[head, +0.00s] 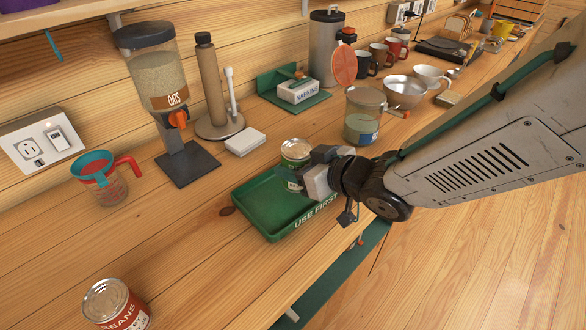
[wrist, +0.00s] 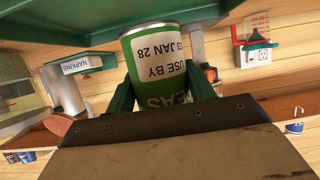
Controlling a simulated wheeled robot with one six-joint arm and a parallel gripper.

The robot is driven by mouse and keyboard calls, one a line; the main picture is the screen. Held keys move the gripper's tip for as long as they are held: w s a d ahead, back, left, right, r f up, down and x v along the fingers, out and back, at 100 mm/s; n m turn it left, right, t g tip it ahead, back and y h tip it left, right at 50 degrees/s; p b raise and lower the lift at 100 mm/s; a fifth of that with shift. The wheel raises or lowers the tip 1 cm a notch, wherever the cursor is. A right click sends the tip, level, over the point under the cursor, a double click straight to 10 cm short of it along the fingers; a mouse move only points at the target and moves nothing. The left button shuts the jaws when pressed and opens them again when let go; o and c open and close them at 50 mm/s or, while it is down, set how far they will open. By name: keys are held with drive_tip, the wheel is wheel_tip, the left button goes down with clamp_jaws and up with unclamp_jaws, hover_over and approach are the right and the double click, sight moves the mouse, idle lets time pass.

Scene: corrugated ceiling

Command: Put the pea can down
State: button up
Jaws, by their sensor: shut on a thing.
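The pea can (head: 295,153) is green with a white label and a metal lid. It is upright in the head view, at the right back part of the green tray marked USE FIRST (head: 256,211). My gripper (head: 301,180) reaches it from the right and is shut on it. In the wrist view the pea can (wrist: 156,68) appears upside down between my two green fingers (wrist: 163,92), with USE BY and a date on its label. The green tray (wrist: 190,14) shows next to the can there. I cannot tell whether the can's base touches the tray, because my gripper hides it.
A beans can (head: 117,305) stands at the front left. An oats dispenser (head: 160,95), a measuring jug (head: 101,178) and a white box (head: 245,141) stand left of and behind the tray. A lidded glass jar (head: 364,117) stands close behind my gripper.

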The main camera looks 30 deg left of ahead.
drive_tip(key=shift+a, duration=0.45)
drive_tip(key=f, duration=0.3)
drive_tip(key=shift+w+a+f, duration=0.1)
drive_tip(key=shift+w+f, duration=0.1)
drive_tip(key=shift+w, duration=0.15)
drive_tip(key=shift+s+a, duration=0.15)
drive_tip(key=shift+a, duration=0.05)
drive_tip(key=shift+f, duration=0.15)
drive_tip(key=o, duration=1.2)
drive_tip(key=shift+f, duration=0.1)
drive_tip(key=shift+c, duration=0.2)
